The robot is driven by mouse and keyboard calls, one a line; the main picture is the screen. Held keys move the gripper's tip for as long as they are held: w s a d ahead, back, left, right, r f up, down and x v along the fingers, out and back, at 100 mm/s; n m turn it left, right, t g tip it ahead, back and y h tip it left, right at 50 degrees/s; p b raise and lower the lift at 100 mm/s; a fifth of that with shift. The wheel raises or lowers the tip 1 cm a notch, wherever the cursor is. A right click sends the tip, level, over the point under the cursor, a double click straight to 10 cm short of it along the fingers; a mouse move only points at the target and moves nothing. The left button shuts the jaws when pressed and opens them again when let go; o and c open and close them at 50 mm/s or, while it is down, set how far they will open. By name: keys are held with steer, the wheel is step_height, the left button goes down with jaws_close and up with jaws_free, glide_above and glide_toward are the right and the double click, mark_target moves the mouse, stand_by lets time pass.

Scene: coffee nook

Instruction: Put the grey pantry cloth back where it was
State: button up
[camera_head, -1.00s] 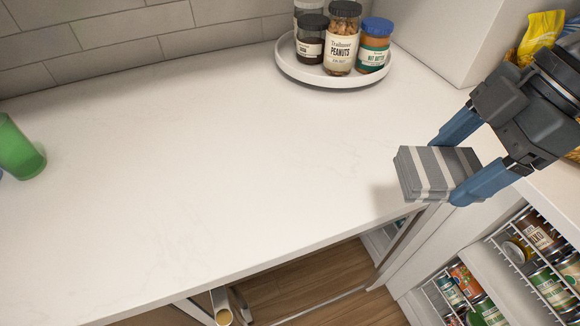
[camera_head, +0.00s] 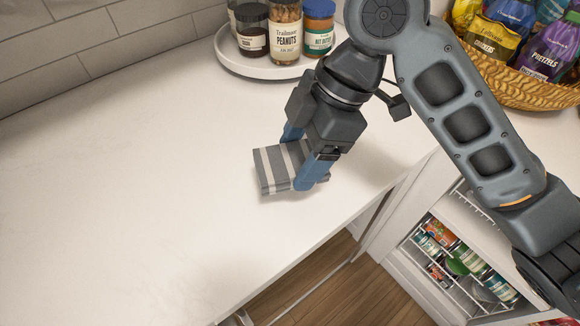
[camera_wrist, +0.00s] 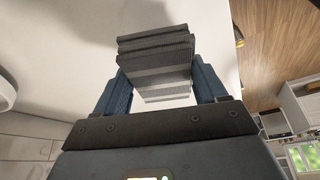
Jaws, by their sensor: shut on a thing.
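The grey pantry cloth (camera_head: 276,167) is folded into a thick block with pale stripes. My gripper (camera_head: 304,160) is shut on it, one blue finger on each side. In the head view the cloth is over the white countertop (camera_head: 130,190), near its front edge; I cannot tell whether it touches the surface. In the wrist view the cloth (camera_wrist: 156,60) sits between the two blue fingers (camera_wrist: 160,85), its layered edge facing outward. Part of the cloth is hidden behind the fingers.
A white round tray (camera_head: 262,69) with several jars stands at the back, close behind my gripper. A wicker basket (camera_head: 515,90) of snack bags is at the right. Racks of cans (camera_head: 455,262) sit below the counter. The counter's left side is clear.

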mark_target(291, 174)
steer(key=shift+a+f, duration=0.4)
steer(key=shift+a, duration=0.25)
steer(key=shift+f, duration=2.05)
steer(key=shift+f, duration=0.1)
steer(key=shift+f, duration=0.1)
steer(key=o, duration=0.9)
steer(key=shift+o, duration=0.2)
